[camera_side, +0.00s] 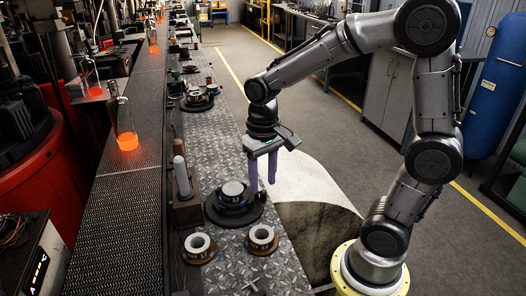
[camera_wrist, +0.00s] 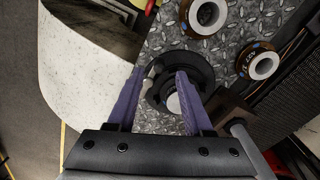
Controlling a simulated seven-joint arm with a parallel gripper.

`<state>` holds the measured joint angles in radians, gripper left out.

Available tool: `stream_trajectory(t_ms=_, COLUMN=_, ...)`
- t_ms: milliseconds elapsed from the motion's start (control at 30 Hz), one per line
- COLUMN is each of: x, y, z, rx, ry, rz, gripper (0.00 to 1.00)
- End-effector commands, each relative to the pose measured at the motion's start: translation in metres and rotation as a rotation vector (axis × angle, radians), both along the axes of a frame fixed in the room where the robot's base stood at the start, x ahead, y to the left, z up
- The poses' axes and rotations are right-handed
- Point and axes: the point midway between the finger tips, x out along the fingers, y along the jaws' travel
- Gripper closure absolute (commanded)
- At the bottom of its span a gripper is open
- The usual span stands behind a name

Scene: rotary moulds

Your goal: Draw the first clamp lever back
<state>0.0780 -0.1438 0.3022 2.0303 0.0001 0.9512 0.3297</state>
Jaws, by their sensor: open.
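A dark round mould fixture (camera_side: 224,212) with a pale metal disc (camera_side: 232,189) on top sits on the diamond-plate bench. It also shows in the wrist view (camera_wrist: 186,57), partly hidden behind my fingers. A small dark piece sticks out from its rim near the left finger there; I cannot tell whether it is the first clamp lever. No lever stands out clearly in the side view. My gripper (camera_side: 262,184) has two purple fingers, spread apart and empty, pointing down beside the fixture on its right. In the wrist view my gripper (camera_wrist: 161,73) has its fingertips over the fixture's near part.
Two white rings in brown collars (camera_side: 199,246) (camera_side: 262,237) lie in front of the fixture. Upright posts (camera_side: 182,178) stand at its left. A conveyor (camera_side: 120,215) carries glowing bottles (camera_side: 126,141). A pale curved block (camera_side: 315,185) is at the right.

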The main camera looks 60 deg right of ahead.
Motion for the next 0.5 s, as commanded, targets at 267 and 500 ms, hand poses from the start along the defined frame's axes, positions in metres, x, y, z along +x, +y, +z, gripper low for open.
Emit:
stream_trajectory(t_ms=267, x=0.001, y=0.0, z=0.061, rx=0.0, ry=-0.005, rz=0.0, gripper=0.49)
stream_trajectory(t_ms=500, x=0.0, y=0.0, z=0.09, rx=0.0, ry=-0.002, rz=0.0, gripper=0.49)
